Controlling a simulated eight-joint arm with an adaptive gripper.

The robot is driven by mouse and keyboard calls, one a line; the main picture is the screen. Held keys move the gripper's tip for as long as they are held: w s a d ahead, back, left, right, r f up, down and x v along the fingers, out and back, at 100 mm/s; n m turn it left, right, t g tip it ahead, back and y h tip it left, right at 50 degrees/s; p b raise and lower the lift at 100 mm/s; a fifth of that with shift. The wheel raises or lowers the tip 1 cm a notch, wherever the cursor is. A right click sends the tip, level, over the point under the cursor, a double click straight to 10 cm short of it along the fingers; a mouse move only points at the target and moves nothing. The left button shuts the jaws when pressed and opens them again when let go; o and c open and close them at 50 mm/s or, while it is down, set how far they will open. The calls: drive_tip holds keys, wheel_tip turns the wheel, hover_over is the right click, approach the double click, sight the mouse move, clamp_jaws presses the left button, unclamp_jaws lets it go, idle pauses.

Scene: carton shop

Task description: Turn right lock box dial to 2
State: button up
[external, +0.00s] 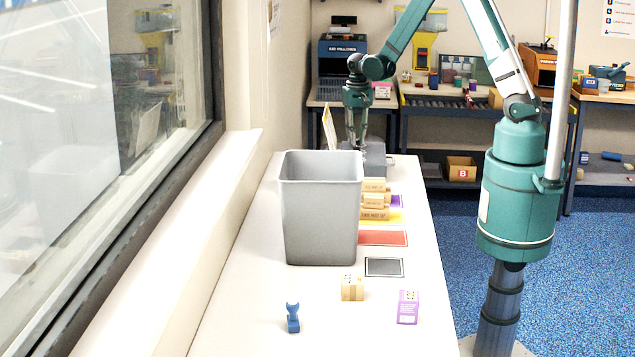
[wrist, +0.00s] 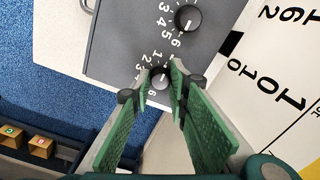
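The grey lock box (wrist: 120,40) fills the upper middle of the wrist view, with two black dials on its face and white numbers beside them. One dial (wrist: 188,18) is clear of my gripper, near the top. The other dial (wrist: 159,80) lies between the tips of my gripper (wrist: 161,72), one green finger on each side. I cannot tell whether the fingers press on it, and they hide part of its number ring. In the external view, the lock box (external: 376,158) sits at the table's far end with my gripper (external: 357,143) pointing down over it.
A grey bin (external: 320,210) stands on the white table (external: 250,310) in front of the box. A large-number sheet (wrist: 275,80) is beside the box.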

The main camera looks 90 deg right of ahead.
drive_tip(key=shift+n, duration=0.3)
drive_tip(key=shift+f+n+b, duration=0.1)
drive_tip(key=shift+n+b, duration=1)
drive_tip(key=shift+b, duration=0.15)
drive_tip(key=n+b, duration=0.2)
drive_tip(key=n, duration=0.1)
drive_tip(key=shift+n, duration=0.3)
drive_tip(key=n+b, duration=0.2)
drive_tip(key=n, duration=0.3)
drive_tip(key=shift+w+n+b, duration=0.1)
drive_tip(key=shift+n+b, duration=0.2)
drive_tip(key=shift+b, duration=0.1)
drive_tip(key=o, duration=0.9)
drive_tip(key=shift+r, duration=0.3)
